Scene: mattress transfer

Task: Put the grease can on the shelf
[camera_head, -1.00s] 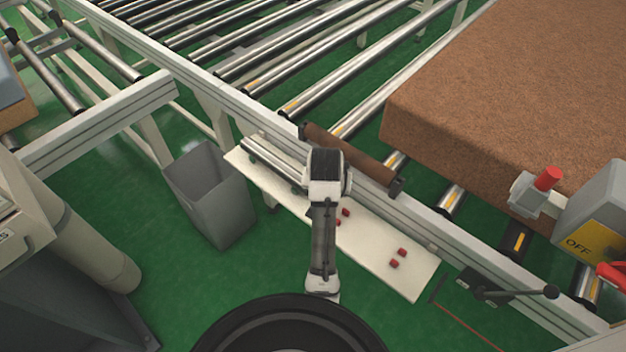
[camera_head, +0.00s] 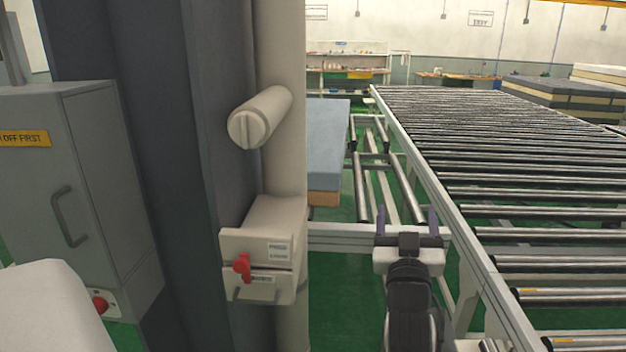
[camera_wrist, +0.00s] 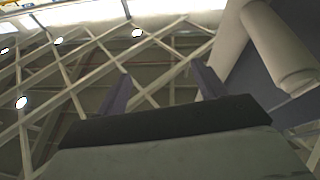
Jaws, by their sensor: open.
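I cannot make out a grease can in either current view. A shelf unit (camera_head: 345,72) with small items on it stands far off against the back wall; the items are too small to tell. My gripper (camera_head: 407,220) is at the lower right middle of the head view, its two purple fingers upright and apart, with nothing seen between them. In the wrist view my gripper (camera_wrist: 163,88) is also open, facing up toward roof beams and lights.
A dark column with a beige pipe (camera_head: 285,170) stands left of my arm, carrying a small box (camera_head: 265,250) with a red lever. A grey cabinet (camera_head: 75,190) is further left. A roller conveyor (camera_head: 520,200) fills the right. A blue-topped block (camera_head: 327,140) lies behind the pipe.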

